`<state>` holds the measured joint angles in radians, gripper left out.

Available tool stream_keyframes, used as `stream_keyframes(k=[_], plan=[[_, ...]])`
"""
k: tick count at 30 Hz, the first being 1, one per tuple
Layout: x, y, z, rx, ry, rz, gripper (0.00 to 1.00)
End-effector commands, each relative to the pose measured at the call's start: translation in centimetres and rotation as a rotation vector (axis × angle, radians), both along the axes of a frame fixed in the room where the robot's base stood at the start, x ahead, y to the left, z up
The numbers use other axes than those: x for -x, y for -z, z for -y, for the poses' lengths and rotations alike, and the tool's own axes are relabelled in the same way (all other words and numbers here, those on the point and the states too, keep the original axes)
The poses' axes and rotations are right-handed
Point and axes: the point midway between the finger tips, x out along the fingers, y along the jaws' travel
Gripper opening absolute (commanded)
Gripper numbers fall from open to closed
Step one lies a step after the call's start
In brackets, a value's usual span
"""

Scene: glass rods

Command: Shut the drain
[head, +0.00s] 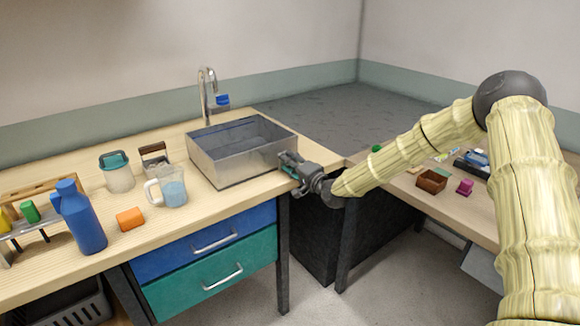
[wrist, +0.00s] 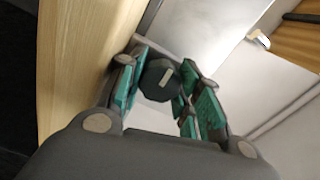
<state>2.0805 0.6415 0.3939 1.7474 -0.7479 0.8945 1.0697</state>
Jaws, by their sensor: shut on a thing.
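The grey metal sink (head: 222,163) stands on the wooden counter, and its inside bottom is mostly hidden by the walls. My gripper (head: 287,162) is at the sink's right end, near the counter edge. In the wrist view, a dark faceted knob (wrist: 160,79) with a pale line mark sits between my teal fingers, in front of a pale metal surface (wrist: 205,35). My gripper is shut on this knob. The knob is hidden by my gripper in the head view. The drain opening does not show.
The tap (head: 207,92) rises behind the sink. A glass pitcher (head: 172,188), a lidded jar (head: 118,175), an orange block (head: 130,218) and a blue bottle (head: 80,222) stand to the left. A side table (head: 400,190) with small items is at right.

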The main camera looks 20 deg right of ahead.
Motion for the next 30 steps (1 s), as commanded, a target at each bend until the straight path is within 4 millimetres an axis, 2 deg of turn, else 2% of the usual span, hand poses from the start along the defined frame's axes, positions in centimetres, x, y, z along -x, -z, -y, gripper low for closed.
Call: stream_keyframes(k=[19, 20, 23, 24, 30], plan=[[-0.01, 0.06, 0.11, -0.051, 0.002, -0.019, 0.1], [-0.01, 0.05, 0.12, -0.051, 0.002, -0.019, 0.36], [0.0, 0.05, 0.1, -0.05, 0.002, -0.019, 0.54], [0.0, 0.08, 0.1, -0.05, 0.001, -0.019, 0.57], [0.06, 0.28, 0.08, -0.048, 0.001, -0.022, 0.57]])
